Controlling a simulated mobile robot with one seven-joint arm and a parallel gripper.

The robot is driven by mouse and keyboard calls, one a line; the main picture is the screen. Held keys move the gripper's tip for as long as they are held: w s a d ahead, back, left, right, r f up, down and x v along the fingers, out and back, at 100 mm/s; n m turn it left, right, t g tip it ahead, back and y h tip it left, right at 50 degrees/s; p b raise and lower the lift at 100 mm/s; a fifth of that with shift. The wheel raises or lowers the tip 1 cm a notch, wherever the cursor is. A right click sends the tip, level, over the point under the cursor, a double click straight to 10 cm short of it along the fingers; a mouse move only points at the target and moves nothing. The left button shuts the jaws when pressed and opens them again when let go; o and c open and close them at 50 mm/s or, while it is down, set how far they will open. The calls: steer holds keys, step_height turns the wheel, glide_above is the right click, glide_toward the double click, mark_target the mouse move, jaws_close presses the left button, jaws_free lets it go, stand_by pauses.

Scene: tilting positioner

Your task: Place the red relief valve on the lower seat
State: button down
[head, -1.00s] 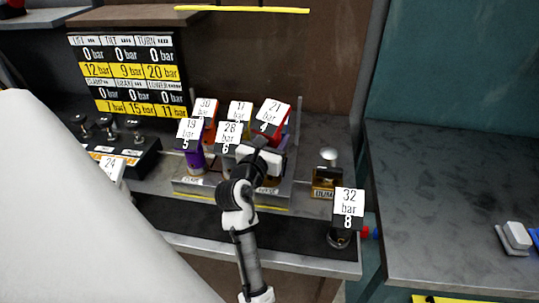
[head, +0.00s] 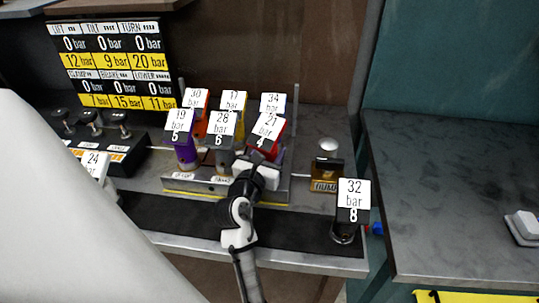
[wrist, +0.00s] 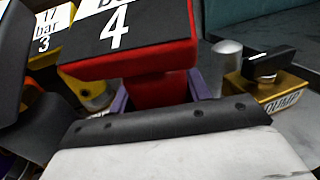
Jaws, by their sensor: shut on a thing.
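The red relief valve (head: 281,139) bears a tag reading 21 bar and the number 4. My gripper (head: 262,163) is shut on it and holds it upright at the front right of the valve rack (head: 180,190). In the wrist view the red valve (wrist: 160,88) stands just beyond my gripper's dark edge, its black top with the 4 facing up. The seat under the valve is hidden by my gripper and wrist, so I cannot tell whether the valve touches it.
A grey valve tagged 28 (head: 222,158) and a purple valve tagged 19 (head: 185,152) stand left in the front row. Valves tagged 30, 17 and 34 (head: 272,103) stand behind. A brass DUMP block (head: 325,175) and a valve tagged 32 (head: 345,232) are to the right.

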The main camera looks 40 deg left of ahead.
steer(key=shift+r, duration=0.2)
steer(key=shift+f, duration=0.1)
steer(key=c, duration=0.7)
jaws_free()
steer(key=shift+f, duration=0.1)
steer(key=shift+o, duration=0.2)
